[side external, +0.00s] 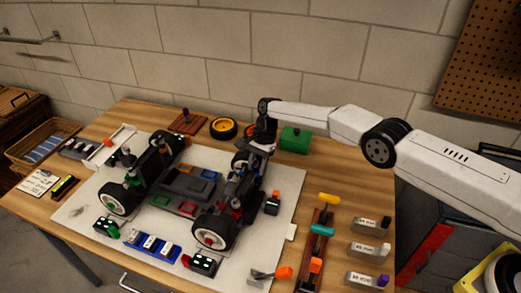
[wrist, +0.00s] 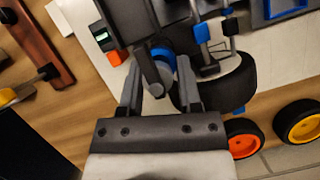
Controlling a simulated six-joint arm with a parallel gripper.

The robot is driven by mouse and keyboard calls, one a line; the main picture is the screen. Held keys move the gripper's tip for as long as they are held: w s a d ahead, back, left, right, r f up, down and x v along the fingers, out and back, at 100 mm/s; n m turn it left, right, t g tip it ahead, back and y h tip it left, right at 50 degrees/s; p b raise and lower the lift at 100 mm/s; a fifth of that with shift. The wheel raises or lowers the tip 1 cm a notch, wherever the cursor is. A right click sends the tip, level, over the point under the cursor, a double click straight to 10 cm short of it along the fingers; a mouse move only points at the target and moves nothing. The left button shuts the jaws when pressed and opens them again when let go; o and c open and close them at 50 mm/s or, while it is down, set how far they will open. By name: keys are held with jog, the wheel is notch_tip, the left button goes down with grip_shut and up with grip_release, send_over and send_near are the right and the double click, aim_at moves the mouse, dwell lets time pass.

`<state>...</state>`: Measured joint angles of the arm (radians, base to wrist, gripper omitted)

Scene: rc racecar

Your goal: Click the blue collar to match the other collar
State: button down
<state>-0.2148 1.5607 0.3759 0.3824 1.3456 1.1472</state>
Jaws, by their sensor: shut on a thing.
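The blue collar (wrist: 164,52) sits around a dark grey cylindrical shock body on the car in the wrist view. My gripper (wrist: 159,68) has a finger on each side of this part and is shut on the collar. In the side external view my gripper (side external: 260,147) reaches down at the rear right of the car (side external: 185,185), and the collar is hidden there. I cannot make out the other collar for certain.
A black tyre (wrist: 232,88) is close to the right finger. An orange-rimmed wheel (wrist: 240,139) and a yellow-rimmed wheel (wrist: 304,128) lie behind on the table. A green box (side external: 294,140) stands right of my gripper. A tool rack (side external: 318,250) is at the front right.

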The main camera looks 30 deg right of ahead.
jog(key=shift+c, duration=1.4)
grip_release()
jog(key=shift+r, duration=0.1)
jog(key=v, duration=0.7)
jog(key=shift+d+r, duration=0.2)
jog(key=shift+r, duration=0.1)
jog(key=shift+w, duration=0.1)
